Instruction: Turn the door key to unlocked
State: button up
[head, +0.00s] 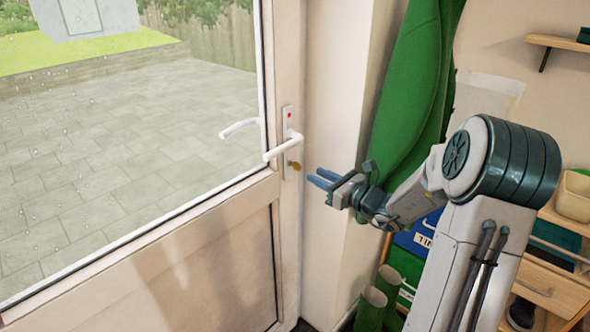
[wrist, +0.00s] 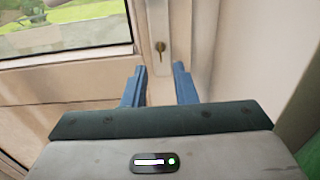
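The door (head: 232,262) has a white lower panel, a large glass pane and a white lever handle (head: 284,146). A brass key (head: 295,166) sits in the lock below the handle, on a narrow plate with a red mark (head: 289,115) near its top. In the wrist view the key (wrist: 160,47) hangs on the plate, ahead of the gap between my blue fingers. My gripper (head: 318,180) is open and empty, to the right of the key and apart from it. Its fingers also show in the wrist view (wrist: 158,85).
The space between my fingers and the key looks clear.

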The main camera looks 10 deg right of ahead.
aim_at(297, 166)
jog(key=x, duration=0.6)
jog(key=shift+w+a, duration=0.2)
